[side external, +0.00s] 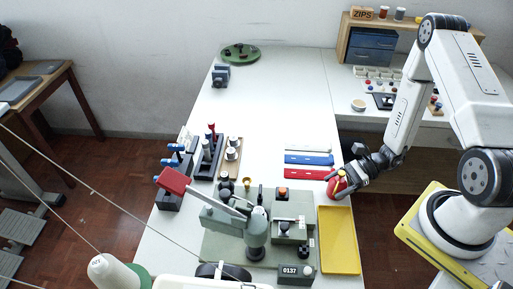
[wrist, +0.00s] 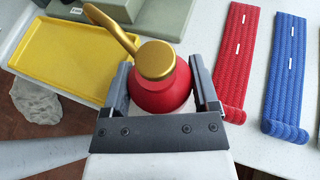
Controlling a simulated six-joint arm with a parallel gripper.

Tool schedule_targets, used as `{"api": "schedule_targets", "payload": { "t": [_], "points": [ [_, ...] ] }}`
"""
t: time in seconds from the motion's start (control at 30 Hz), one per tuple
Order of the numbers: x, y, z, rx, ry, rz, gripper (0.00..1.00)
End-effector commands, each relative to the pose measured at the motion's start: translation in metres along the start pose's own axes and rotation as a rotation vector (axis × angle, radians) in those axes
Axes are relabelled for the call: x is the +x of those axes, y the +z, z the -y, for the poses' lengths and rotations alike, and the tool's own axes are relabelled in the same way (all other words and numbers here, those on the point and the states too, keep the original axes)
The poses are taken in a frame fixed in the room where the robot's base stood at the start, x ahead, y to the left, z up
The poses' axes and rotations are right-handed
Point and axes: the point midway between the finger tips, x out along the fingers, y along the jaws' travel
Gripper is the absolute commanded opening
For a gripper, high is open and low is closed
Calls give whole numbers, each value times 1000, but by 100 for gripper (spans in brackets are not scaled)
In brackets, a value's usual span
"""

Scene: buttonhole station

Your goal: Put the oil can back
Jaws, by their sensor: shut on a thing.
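The red oil can (side external: 337,187) with a yellow top is at the right edge of the white table in the side view. In the wrist view the oil can (wrist: 160,88) stands between the two fingers, its gold cap and spout pointing up and to the left. My gripper (side external: 345,182) is shut on its red body; the gripper also shows in the wrist view (wrist: 163,100). The can's lower part is hidden by the gripper, and I cannot tell whether it touches the table.
A yellow tray (side external: 339,240) lies in front of the can. Red (side external: 305,174) and blue (side external: 309,159) ribbed strips lie left of it. A grey-green machine with a red handle (side external: 173,181) stands at front left. The table's far middle (side external: 270,90) is clear.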

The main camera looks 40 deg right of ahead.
Motion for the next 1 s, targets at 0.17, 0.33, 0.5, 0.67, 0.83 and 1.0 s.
{"api": "schedule_targets", "payload": {
  "t": [0.17,0.33,0.5,0.67,0.83,1.0],
  "points": [
    [1,-2,0,1,0,0,100],
    [1,-1,0,0,0,0,100],
    [0,0,0,0,0,0,100],
    [-6,1,1,-1,-2,0,100],
    [-22,1,1,-1,-4,1,100],
    [-44,1,1,-1,-5,0,100]
  ]
}}
